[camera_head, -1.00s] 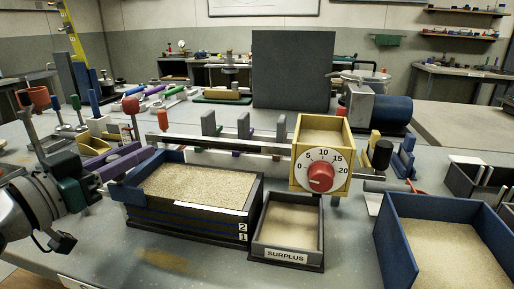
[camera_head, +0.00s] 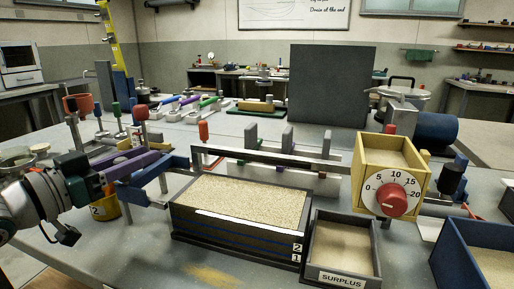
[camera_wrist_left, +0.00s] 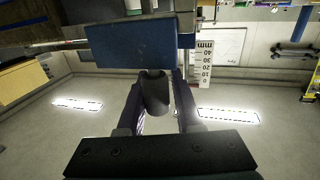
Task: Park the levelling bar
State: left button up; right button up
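The levelling bar (camera_head: 176,162) is a blue bar with a grey handle. It is at the left of the sand-filled tank (camera_head: 235,230), in the grasp of my left gripper (camera_head: 147,168), whose fingers are purple. In the left wrist view the blue bar (camera_wrist_left: 140,43) crosses ahead of the fingers, and its grey round handle (camera_wrist_left: 155,95) lies between them. The left gripper (camera_wrist_left: 160,92) is shut on this handle. The bar appears apart from the tank's left end; its exact height is unclear. My right gripper is not in view.
A surplus box (camera_head: 342,250) stands right of the tank, under a yellow hopper (camera_head: 365,160) with a red-knobbed dial. A long rail (camera_head: 270,158) runs behind the tank. A yellow cup (camera_head: 105,208) is just below my left gripper. A white mm scale (camera_wrist_left: 203,62) shows in the wrist view.

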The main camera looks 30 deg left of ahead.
pick_arm(q)
jog(key=o, duration=0.3)
jog(key=shift+a, duration=0.2)
jog(key=shift+o, duration=0.5)
jog(key=shift+d, duration=0.1)
jog(key=shift+s, duration=0.1)
jog(key=s+p, duration=0.1)
jog(key=s, duration=0.8)
jog(key=shift+s+p, duration=0.35)
jog(key=shift+s, duration=0.05)
